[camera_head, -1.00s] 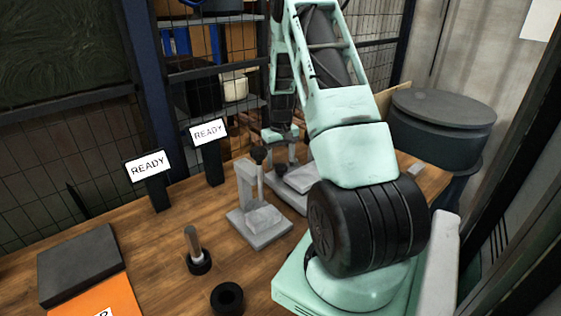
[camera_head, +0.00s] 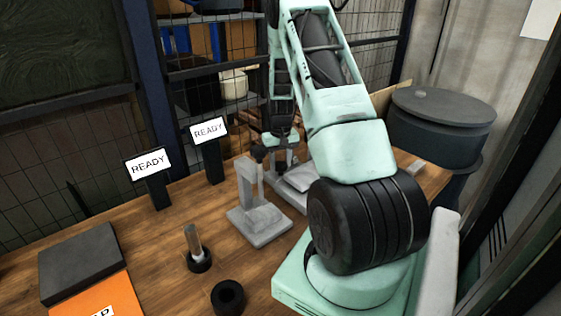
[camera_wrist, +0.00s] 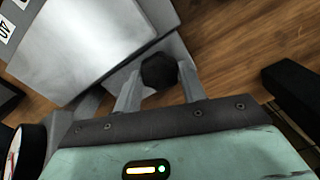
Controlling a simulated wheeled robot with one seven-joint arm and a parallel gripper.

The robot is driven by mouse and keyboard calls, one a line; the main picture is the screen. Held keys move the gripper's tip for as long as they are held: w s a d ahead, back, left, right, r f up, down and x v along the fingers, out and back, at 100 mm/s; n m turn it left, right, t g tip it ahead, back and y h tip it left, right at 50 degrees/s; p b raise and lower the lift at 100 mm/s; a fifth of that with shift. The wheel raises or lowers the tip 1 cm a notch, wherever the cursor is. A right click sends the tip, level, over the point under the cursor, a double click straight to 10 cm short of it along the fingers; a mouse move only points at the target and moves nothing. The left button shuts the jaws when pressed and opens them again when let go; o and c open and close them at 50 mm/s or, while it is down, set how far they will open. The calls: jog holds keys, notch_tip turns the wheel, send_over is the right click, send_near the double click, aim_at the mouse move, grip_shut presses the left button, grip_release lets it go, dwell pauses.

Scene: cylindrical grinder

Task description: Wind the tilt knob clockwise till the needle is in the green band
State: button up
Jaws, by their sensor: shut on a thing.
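The tilt knob (camera_wrist: 158,70), dark and faceted, sits between the two grey fingers of my gripper (camera_wrist: 158,84) in the wrist view. The gripper is shut on it. In the head view my gripper (camera_head: 278,150) is over the back of the bench by the grey fixtures, and the knob cannot be made out there. A round dial with a black rim and white face (camera_wrist: 14,152) is cut off at the lower left of the wrist view. A reddish mark shows on it, but its needle and green band cannot be read.
A grey fixture with an upright post (camera_head: 262,226) stands in front of another grey fixture (camera_head: 298,180). Two READY signs (camera_head: 148,164) (camera_head: 209,130) stand at the left. A pin in a black ring (camera_head: 196,246) and a loose black ring (camera_head: 228,297) are on the wooden bench.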

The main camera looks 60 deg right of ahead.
aim_at(281, 163)
jog(key=m, duration=0.3)
jog(key=o, duration=1)
notch_tip(281, 163, up, 18)
jog(key=shift+f+b, duration=0.25)
jog(key=shift+b, duration=0.6)
